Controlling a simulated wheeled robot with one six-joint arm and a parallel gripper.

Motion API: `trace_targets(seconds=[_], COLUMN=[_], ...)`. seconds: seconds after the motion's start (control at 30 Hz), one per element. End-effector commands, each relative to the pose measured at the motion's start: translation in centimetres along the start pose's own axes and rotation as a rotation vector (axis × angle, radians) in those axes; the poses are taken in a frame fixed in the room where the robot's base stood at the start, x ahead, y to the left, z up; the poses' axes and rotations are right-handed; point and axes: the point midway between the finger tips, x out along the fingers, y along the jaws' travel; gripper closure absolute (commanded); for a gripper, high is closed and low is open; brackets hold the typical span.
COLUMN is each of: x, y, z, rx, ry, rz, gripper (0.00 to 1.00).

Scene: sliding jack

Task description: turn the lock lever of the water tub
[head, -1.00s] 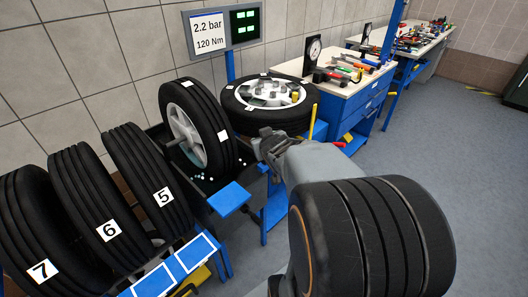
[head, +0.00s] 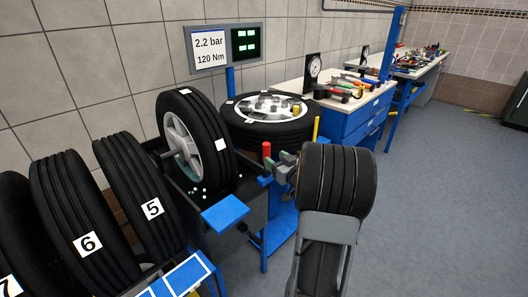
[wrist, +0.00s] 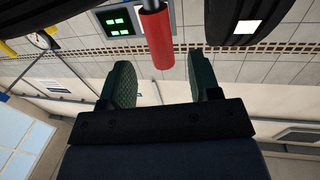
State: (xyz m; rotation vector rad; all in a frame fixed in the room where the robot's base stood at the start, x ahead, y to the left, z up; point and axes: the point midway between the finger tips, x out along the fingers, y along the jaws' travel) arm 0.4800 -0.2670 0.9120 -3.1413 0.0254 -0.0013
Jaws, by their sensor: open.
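The water tub (head: 256,212) is a dark box holding an upright wheel. Its lock lever has a red cylindrical handle (head: 267,150), standing roughly upright at the tub's right side. In the wrist view the red handle (wrist: 154,38) hangs in from the top edge, and its end lies in line with the gap between the fingers. My gripper (head: 279,166) is beside the handle in the head view. In the wrist view my gripper (wrist: 161,78) is open, with a green finger on each side and clear space around the handle. No contact shows. The lever's base is hidden.
A flat tyre (head: 267,127) lies behind the tub, with a yellow post (head: 316,128) at its right. A blue plate (head: 225,212) projects in front of the tub. Numbered tyres (head: 140,195) stand at the left. The floor (head: 430,210) at the right is clear.

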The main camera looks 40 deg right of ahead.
Motion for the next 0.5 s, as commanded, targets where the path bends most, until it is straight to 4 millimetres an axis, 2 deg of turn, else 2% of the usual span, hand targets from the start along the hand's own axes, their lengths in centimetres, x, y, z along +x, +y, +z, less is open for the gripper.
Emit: trace_targets(seconds=[0.2,0.5], x=[4.0,7.2], y=[0.0,0.0], z=[0.1,0.0], rx=[0.0,0.0], ry=[-0.001,-0.001], rz=[-0.002,0.001], gripper=[0.43,0.43])
